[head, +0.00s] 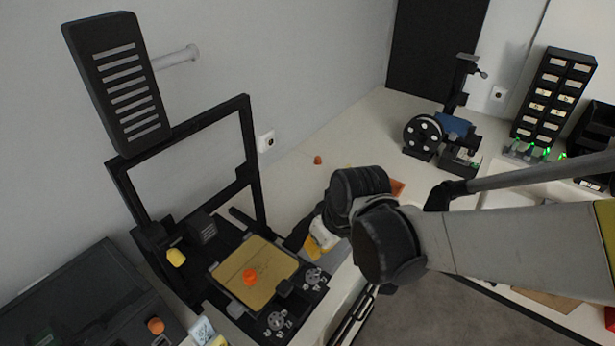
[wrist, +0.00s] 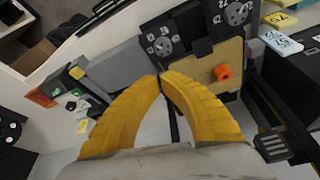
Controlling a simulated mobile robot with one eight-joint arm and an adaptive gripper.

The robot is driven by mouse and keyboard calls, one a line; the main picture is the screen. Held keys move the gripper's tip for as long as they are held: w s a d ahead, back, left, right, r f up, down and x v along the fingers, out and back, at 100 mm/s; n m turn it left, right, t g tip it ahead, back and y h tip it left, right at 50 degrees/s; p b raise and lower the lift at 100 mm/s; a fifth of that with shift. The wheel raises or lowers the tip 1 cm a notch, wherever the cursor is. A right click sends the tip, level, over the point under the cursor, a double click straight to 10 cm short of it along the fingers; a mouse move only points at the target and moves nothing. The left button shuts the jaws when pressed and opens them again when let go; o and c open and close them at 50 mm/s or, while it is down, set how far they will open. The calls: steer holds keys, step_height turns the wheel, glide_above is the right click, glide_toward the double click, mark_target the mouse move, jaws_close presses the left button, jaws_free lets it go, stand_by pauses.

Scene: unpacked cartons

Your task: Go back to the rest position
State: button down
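My gripper (wrist: 161,77) shows in the wrist view as two curved yellow fingers. Their tips come together and nothing shows between them. In the head view my gripper (head: 318,243) is partly hidden behind my dark wrist, to the right of the 3D printer (head: 262,190). In the wrist view the fingertips appear in front of the printer's front edge and its knobs (wrist: 163,46). My arm reaches in from the right side of the head view.
A small orange piece (head: 250,275) sits on the printer's tan bed (head: 233,287). A spool holder (head: 422,136), a blue device (head: 456,126) and a black drawer cabinet (head: 553,98) stand at the back right. Another orange piece (head: 318,160) lies on the white table.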

steer(key=s+d+m+t+h+b, duration=0.1)
steer(key=s+d+m+t+b, duration=0.1)
steer(key=d, duration=0.4)
steer(key=s+d+m+t+h+b, duration=0.1)
steer(key=s+d+m+b, duration=0.3)
steer(key=s+d+b, duration=0.2)
steer(key=shift+d+r+m+t+b, duration=0.4)
steer(key=shift+d+r+b, duration=0.1)
steer(key=shift+b, duration=0.3)
